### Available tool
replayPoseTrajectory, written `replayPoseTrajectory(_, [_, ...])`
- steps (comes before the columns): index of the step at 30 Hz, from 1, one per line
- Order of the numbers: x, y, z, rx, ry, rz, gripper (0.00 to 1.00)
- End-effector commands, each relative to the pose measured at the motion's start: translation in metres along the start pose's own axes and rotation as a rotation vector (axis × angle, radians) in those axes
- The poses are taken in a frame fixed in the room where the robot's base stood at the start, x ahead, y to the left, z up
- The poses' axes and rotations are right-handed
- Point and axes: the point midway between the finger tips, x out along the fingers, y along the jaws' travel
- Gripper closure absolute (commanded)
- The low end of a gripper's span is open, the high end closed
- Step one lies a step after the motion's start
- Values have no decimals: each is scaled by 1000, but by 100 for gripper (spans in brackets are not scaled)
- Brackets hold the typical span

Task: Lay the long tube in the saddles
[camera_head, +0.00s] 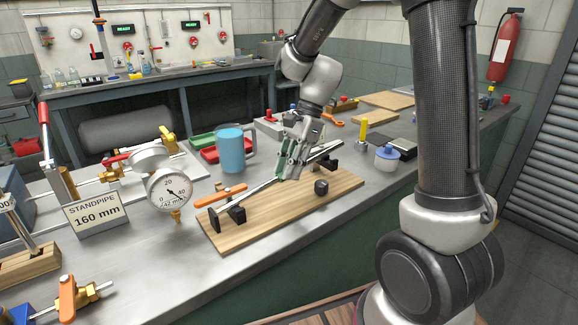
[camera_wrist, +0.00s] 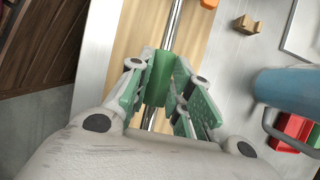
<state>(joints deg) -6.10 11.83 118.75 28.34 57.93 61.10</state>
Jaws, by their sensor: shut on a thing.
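The long tube (camera_head: 260,190) is a thin silver rod above a wooden board (camera_head: 275,221). My gripper (camera_head: 290,168) is shut on it near its middle. In the wrist view the tube (camera_wrist: 176,22) runs between the green-padded fingers (camera_wrist: 160,82), with a green sleeve (camera_wrist: 158,78) around it there. On the board stand a black left saddle (camera_head: 237,214) and a black right saddle (camera_head: 328,164). The tube's left part lies over or close to the left saddle. I cannot tell whether it touches either saddle. My fingers hide its middle.
A black knob-like block (camera_head: 321,187) stands on the board's front side. An orange-handled item (camera_head: 221,195) lies at its far left edge. A blue mug (camera_head: 232,150) and red tray (camera_head: 210,155) stand behind. A gauge (camera_head: 168,188) is left; a blue-lidded jar (camera_head: 387,158) is right.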

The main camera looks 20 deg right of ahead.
Motion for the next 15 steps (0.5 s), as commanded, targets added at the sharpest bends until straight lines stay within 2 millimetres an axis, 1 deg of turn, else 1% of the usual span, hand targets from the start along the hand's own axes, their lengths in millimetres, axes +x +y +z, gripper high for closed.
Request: replayPoseTrajectory(15, [4, 0, -2, 0, 0, 0, 100])
